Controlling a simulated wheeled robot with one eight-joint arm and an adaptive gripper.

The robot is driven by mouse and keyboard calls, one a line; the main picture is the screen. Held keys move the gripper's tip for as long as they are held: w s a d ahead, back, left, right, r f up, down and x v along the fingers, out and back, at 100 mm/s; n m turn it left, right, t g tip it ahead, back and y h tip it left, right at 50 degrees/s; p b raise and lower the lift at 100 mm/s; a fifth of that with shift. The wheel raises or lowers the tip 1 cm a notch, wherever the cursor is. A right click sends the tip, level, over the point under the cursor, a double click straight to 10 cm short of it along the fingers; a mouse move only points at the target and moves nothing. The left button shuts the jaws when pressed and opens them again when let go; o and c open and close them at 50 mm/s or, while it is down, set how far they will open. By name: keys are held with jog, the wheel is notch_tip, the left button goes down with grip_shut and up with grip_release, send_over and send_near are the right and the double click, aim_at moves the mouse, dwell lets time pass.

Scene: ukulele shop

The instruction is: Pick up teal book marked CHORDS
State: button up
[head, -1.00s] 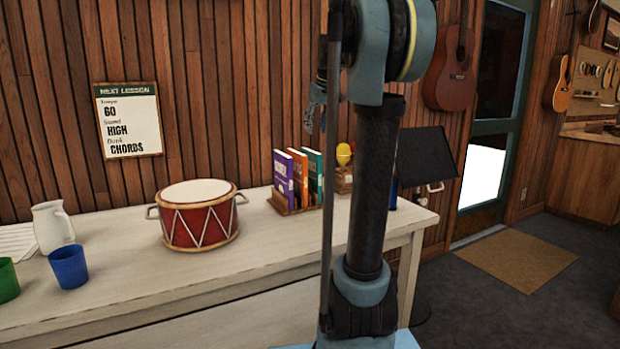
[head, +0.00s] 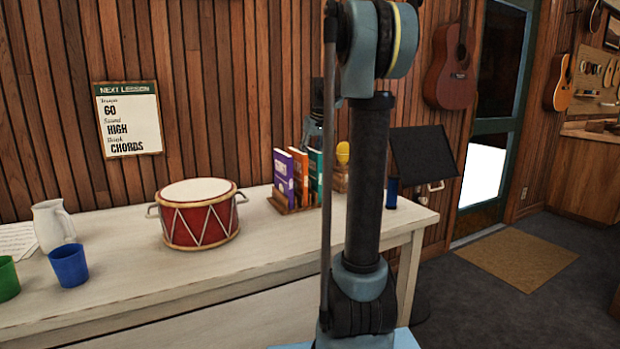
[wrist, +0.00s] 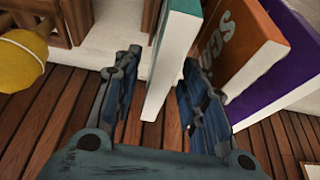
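The teal book (head: 316,162) stands upright at the right end of a wooden rack on the white table, beside the orange book (head: 299,175) and the purple book (head: 283,177). In the head view my gripper (head: 314,133) is just above and behind the teal book and partly hidden by my arm. In the wrist view my open gripper (wrist: 158,98) has one finger on each side of the teal book (wrist: 170,65). The right finger is between it and the orange book (wrist: 240,45). I see gaps beside the book; contact cannot be told. Its CHORDS lettering is not readable.
A wooden holder (wrist: 62,18) and a yellow round object (wrist: 20,60) are left of the fingers in the wrist view. The purple book (wrist: 285,65) is at right. A red drum (head: 199,213) stands left of the rack (head: 290,207), with clear table between.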

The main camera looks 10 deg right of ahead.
aim_at(311, 174)
jog(key=shift+x, duration=2.2)
jog(key=shift+d+f, duration=0.1)
jog(key=shift+f, duration=0.15)
jog(key=shift+c, duration=0.5)
grip_shut()
